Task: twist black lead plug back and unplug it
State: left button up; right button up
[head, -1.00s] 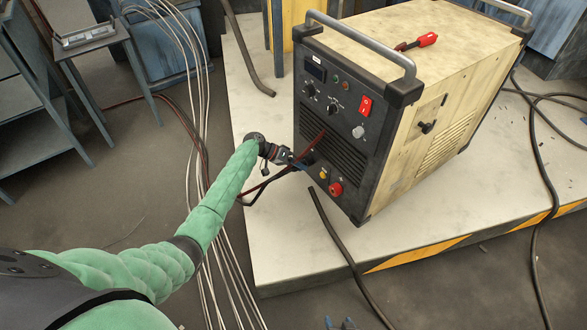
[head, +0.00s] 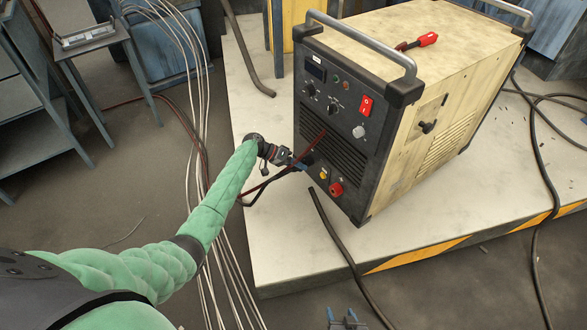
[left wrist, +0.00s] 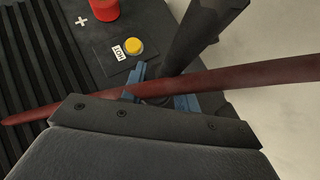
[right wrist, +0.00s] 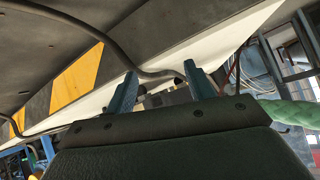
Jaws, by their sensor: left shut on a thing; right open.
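My left gripper (head: 301,166) is at the lower left of the welding machine's front panel (head: 330,130). In the left wrist view its blue fingers (left wrist: 160,88) are shut on the black lead plug, close to the panel. The plug is mostly hidden by the fingers and a dark red cable (left wrist: 250,78) that crosses in front. A thick black lead (left wrist: 203,32) runs up and right from beside the fingers. My right gripper (head: 345,322) is at the bottom edge of the head view, away from the machine. In the right wrist view its fingers (right wrist: 161,90) are apart and empty.
A red socket (head: 336,189) and a yellow button (head: 323,175) sit right of my left gripper. A black cable (head: 340,245) hangs over the platform's (head: 270,265) front edge. Thin pale cables (head: 190,150) run beside my left arm. A red-handled tool (head: 427,40) lies on the machine.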

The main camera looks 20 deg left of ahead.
pick_arm(q)
jog(key=shift+h+b, duration=0.3)
jog(key=shift+h, duration=0.1)
jog(key=shift+n, duration=0.3)
pick_arm(e)
jog(key=w+r+t, duration=0.2)
jog(key=w+r, duration=0.2)
jog(key=r, duration=0.2)
jog(key=shift+w+a, duration=0.25)
jog(key=shift+w, duration=0.1)
jog(key=shift+r+t, duration=0.15)
jog(key=shift+t, duration=0.15)
jog(key=shift+w+r, duration=0.1)
jog(key=shift+r, duration=0.2)
pick_arm(q)
jog(key=shift+h, duration=0.3)
pick_arm(e)
jog(key=shift+w+a+r+t+y, duration=0.15)
jog(key=shift+w+r+t, duration=0.2)
jog(key=shift+r, duration=0.3)
jog(key=shift+w+r+t+y, duration=0.15)
jog(key=shift+w+r, duration=0.25)
jog(key=shift+r, duration=0.2)
jog(key=shift+w+r, duration=0.15)
jog(key=shift+r, duration=0.25)
